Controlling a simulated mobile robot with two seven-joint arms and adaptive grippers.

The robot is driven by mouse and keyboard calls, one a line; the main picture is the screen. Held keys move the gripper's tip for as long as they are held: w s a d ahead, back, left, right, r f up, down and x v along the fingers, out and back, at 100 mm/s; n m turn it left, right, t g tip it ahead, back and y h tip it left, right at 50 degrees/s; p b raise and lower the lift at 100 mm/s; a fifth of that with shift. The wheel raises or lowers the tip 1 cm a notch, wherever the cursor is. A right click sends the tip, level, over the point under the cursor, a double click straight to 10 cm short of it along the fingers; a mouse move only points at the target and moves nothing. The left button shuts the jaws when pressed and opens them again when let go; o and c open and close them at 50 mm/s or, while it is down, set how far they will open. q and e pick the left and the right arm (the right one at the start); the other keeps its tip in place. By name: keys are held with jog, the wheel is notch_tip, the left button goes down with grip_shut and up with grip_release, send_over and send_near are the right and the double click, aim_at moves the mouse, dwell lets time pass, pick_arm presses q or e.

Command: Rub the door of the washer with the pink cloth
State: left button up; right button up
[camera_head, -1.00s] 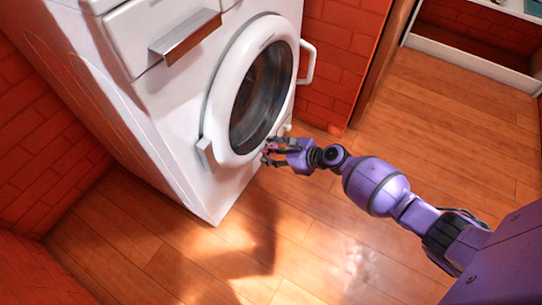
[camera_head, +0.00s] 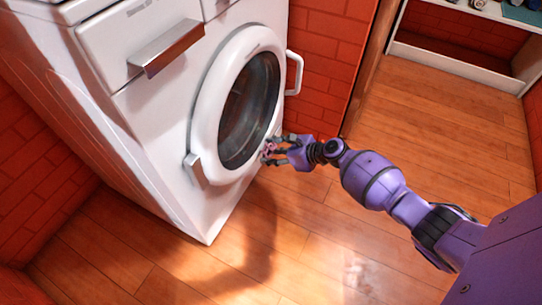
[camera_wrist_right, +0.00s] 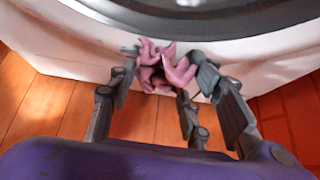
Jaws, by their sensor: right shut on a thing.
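The white washer (camera_head: 150,130) stands at the left in the head view, tilted in the picture. Its round door (camera_head: 206,134) has a white rim and dark glass, and it looks shut. My right gripper (camera_head: 268,152) is at the lower right edge of the door. In the right wrist view my gripper (camera_wrist_right: 166,80) is shut on the crumpled pink cloth (camera_wrist_right: 165,64). The cloth is in front of the door's lower rim (camera_wrist_right: 200,22); I cannot tell whether it touches. In the head view only a little pink shows between the fingers. My left gripper is not in view.
A white handle (camera_head: 295,73) stands out to the right of the door. A silver-fronted drawer handle (camera_head: 168,48) is above left. Red brick walls (camera_head: 325,60) stand behind. The wooden floor (camera_head: 440,125) is clear at right, up to a white shelf unit (camera_head: 455,65).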

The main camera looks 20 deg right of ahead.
jog(key=shift+s+a+r+p, duration=0.15)
jog(key=shift+s+a+p, duration=0.15)
jog(key=shift+a+p, duration=0.15)
jog(key=shift+s+a+r+p, duration=0.15)
jog(key=shift+s+a+p, duration=0.15)
jog(key=shift+a, duration=0.25)
jog(key=s+a+p, duration=0.1)
jog(key=a, duration=0.1)
jog(key=s+a+p, duration=0.2)
jog(key=shift+s+f, duration=0.2)
jog(key=shift+s, duration=0.05)
jog(key=shift+s+d, duration=0.35)
jog(key=shift+s, duration=0.1)
jog(key=shift+s+d+p, duration=0.2)
jog(key=shift+s+d, duration=0.6)
jog(key=shift+s, duration=0.2)
jog(key=shift+s+d+p, duration=0.2)
jog(key=shift+s+d, duration=0.6)
jog(key=shift+s, duration=0.15)
